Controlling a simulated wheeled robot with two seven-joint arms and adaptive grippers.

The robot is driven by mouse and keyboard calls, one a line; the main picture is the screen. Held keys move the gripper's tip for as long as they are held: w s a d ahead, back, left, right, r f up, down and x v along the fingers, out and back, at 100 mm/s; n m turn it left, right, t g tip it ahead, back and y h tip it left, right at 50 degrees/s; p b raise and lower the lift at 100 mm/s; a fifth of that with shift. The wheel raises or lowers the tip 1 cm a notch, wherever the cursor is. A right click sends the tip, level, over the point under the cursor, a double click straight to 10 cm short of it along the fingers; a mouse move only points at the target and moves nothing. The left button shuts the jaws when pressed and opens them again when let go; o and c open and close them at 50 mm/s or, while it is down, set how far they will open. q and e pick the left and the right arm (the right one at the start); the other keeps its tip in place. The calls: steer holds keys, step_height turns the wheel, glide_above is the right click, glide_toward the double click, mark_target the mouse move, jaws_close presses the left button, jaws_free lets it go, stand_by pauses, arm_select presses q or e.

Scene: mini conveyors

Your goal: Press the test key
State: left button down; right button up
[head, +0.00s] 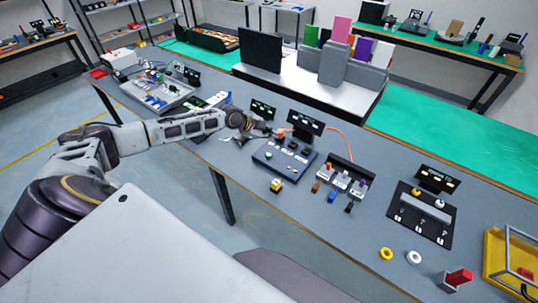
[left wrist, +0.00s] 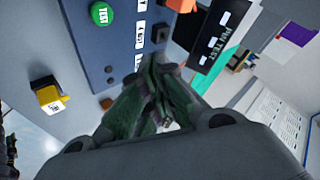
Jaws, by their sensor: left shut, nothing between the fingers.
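The green round test key (left wrist: 102,14), with the word TEST on it, sits on a dark blue panel (left wrist: 95,55) and is at the top left of the left wrist view. In the head view the panel (head: 268,166) stands on the table, with a small green spot (head: 268,155) on its left part. My left gripper (head: 268,131) is at the panel's far left edge, beside the black display. In the left wrist view its fingers (left wrist: 160,65) are together and empty, apart from the key. My right gripper is not in view.
A black display (head: 305,122) marked PIN TEST stands behind the panel, with an orange cable close by. A yellow block (head: 276,185) lies in front of the panel. A connector stand (head: 345,176) and another dark panel (head: 421,212) are to the right.

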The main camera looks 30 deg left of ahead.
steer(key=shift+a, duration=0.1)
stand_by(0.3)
arm_select(q)
steer(key=b, duration=0.4)
glide_above(270, 155)
steer(key=shift+s+f, duration=0.15)
steer(key=shift+f, duration=3.25)
steer(key=shift+f+b, duration=0.95)
steer(key=shift+b, duration=0.05)
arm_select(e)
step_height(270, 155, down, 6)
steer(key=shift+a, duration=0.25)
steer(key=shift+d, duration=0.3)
arm_select(q)
steer(key=shift+f+b, duration=0.45)
steer(key=shift+b, duration=0.05)
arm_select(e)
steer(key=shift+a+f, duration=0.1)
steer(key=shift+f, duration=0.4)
